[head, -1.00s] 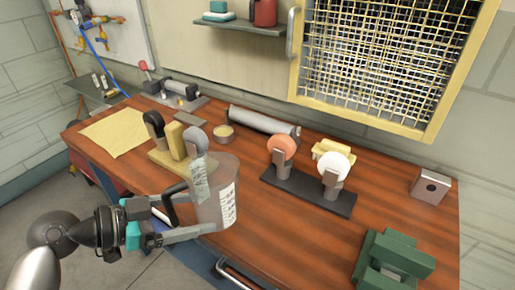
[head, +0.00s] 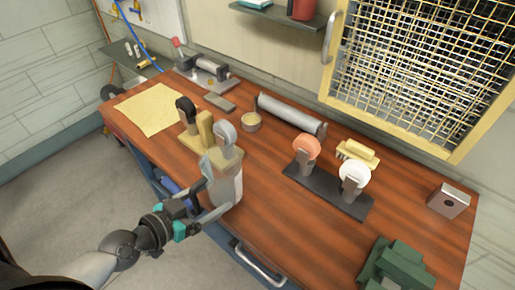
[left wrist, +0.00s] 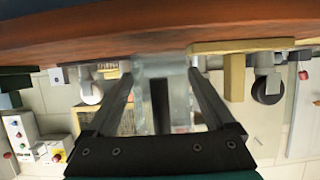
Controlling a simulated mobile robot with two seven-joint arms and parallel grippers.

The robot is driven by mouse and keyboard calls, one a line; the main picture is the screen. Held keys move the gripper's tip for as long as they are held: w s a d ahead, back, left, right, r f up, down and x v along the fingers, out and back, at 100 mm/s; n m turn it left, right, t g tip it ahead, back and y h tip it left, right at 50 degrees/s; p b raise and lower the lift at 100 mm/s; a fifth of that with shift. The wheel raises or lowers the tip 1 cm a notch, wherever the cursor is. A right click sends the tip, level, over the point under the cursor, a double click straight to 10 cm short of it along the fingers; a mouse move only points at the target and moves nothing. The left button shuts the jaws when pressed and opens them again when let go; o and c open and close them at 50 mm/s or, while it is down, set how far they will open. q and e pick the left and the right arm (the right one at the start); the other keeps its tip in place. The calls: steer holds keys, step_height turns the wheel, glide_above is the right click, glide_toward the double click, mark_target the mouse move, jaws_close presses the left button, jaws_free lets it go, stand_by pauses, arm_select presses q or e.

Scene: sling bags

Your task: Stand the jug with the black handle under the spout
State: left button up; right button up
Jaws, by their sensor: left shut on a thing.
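A translucent grey jug (head: 229,187) is near the front edge of the bench, just in front of a wooden stand (head: 208,160). My left gripper (head: 208,196) is shut on its black handle, and the jug looks upright. In the left wrist view, which looks upside down, the black handle (left wrist: 160,104) lies between the two fingers with the clear jug (left wrist: 152,66) behind. I cannot tell whether the jug's base touches the bench. The stand carries a black-topped post (head: 186,110), a yellow block and a grey disc (head: 225,133). No spout can be made out for certain. My right gripper is out of view.
A black base (head: 325,192) with an orange and a white disc stands to the right. A yellow brush (head: 358,153), a grey cylinder (head: 290,113), a small tin (head: 251,122) and a green block (head: 397,266) are on the bench (head: 280,235). The bench's front middle is clear.

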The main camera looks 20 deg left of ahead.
arm_select(q)
steer(key=p, duration=0.3)
glide_above(257, 169)
steer(key=s, duration=0.2)
steer(key=shift+s+a+r, duration=0.1)
steer(key=shift+s+a, duration=0.05)
steer(key=shift+a, duration=0.2)
steer(key=shift+w+d, duration=0.2)
steer(key=shift+w, duration=0.4)
steer(key=shift+w+d, duration=0.2)
steer(key=shift+w, duration=0.35)
steer(key=shift+f, duration=0.85)
steer(key=shift+f+b, duration=0.2)
steer(key=shift+b, duration=0.1)
steer(key=o, duration=1.3)
